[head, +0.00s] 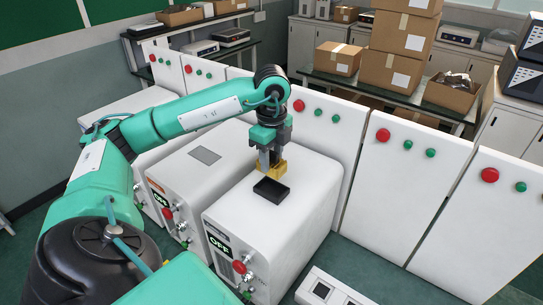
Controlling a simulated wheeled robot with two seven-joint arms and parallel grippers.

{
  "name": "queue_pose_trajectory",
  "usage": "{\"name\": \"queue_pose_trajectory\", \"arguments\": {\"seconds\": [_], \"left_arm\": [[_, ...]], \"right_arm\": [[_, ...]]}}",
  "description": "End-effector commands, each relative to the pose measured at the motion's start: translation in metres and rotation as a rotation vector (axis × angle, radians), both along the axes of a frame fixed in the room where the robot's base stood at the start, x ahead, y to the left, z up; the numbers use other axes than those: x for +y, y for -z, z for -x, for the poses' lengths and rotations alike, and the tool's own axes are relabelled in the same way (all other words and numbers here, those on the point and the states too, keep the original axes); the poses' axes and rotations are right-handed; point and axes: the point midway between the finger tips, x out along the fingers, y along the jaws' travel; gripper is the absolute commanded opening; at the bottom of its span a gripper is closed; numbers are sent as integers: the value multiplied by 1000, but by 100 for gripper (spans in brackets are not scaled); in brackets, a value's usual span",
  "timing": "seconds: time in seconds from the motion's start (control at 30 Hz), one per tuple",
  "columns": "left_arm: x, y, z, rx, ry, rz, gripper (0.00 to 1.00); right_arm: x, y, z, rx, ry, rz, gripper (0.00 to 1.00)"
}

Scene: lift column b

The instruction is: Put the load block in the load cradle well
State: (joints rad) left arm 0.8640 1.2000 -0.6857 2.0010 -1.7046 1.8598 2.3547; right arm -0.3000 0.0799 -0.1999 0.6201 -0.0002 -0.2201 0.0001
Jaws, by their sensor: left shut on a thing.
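The load block (280,170) is yellow and is gripped between the fingers of my left gripper (270,160). My left gripper points down and is shut on the block, which is partly hidden by the fingers. The black load cradle (271,190) sits on top of a white machine housing, just in front of and below the block. The block appears slightly behind the cradle in the picture; I cannot tell the exact gap between them. My right gripper is not in the picture.
The white machine housing (310,190) under the cradle has an OFF display and knobs on its front. A similar housing (190,175) stands to its left. White panels (410,180) with red and green buttons stand behind and right. Cardboard boxes (390,70) are farther back.

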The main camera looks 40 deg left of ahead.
Motion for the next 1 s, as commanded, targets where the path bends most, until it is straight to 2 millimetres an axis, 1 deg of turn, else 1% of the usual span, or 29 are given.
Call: {"name": "queue_pose_trajectory", "arguments": {"seconds": [0.03, 0.3, 0.5, 1.0], "left_arm": [[0, 7, 0, -1, 0, 0, 2], [0, 33, 0, -1, 0, 0, 2], [0, 46, 0, -1, 0, -1, 2], [0, 48, 0, -2, 0, 0, 2]], "right_arm": [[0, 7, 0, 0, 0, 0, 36], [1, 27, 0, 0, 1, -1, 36], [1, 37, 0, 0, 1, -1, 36], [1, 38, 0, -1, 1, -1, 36]]}}
